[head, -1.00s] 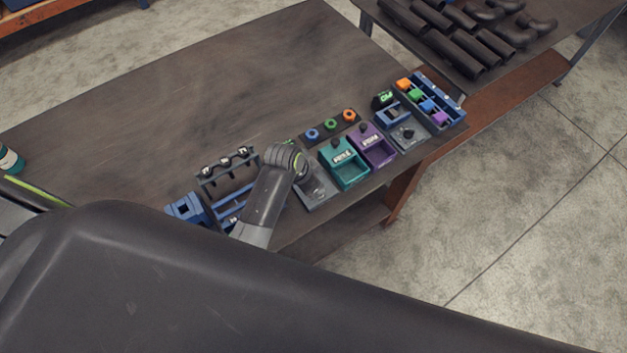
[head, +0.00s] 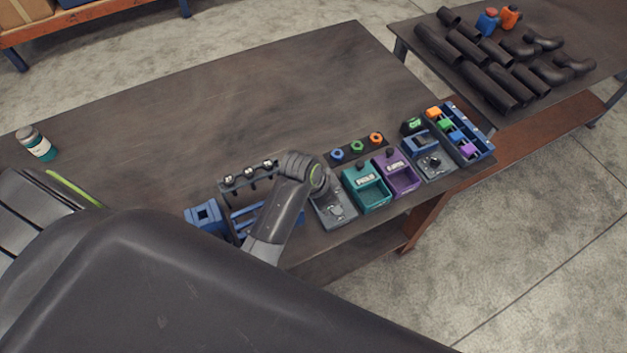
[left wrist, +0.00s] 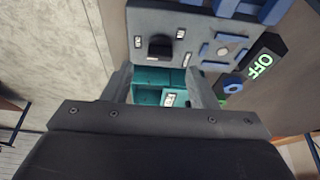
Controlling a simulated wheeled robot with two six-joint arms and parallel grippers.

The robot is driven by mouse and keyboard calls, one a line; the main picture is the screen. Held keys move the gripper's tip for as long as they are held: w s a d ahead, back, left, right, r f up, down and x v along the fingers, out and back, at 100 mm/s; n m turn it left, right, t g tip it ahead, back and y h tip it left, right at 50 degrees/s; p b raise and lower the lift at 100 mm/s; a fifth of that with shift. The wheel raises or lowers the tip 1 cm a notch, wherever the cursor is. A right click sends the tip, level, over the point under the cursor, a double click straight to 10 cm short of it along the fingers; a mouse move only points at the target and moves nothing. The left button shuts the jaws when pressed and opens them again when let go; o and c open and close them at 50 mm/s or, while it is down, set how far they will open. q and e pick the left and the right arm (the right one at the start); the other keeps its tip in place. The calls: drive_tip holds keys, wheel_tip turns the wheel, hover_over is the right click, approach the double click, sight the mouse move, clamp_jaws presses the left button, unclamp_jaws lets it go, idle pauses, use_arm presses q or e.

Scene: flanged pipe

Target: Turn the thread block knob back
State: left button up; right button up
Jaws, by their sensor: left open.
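A grey block (left wrist: 196,20) with a black knob (left wrist: 160,46) fills the upper middle of the left wrist view. Small white labels sit around the knob, too small to read. Beside the block is a black sign with green "OFF" (left wrist: 262,65). My left gripper (left wrist: 160,73) is open and empty; the knob is just beyond its fingertips, apparently not touched. In the head view the grey block (head: 336,212) shows partly below my left arm, which hides its knob and my left gripper. My right gripper is not in view.
A teal bin (head: 366,192) and a purple bin (head: 402,180) stand right of the block, with a ring board (head: 347,158) behind. A second grey block (head: 438,172) is farther right. A blue rack (head: 244,213) stands left.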

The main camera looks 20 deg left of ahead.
use_arm(q)
drive_tip(key=b+v, duration=0.1)
drive_tip(key=v, duration=1.2)
drive_tip(key=shift+r, duration=0.2)
drive_tip(key=shift+s, duration=0.1)
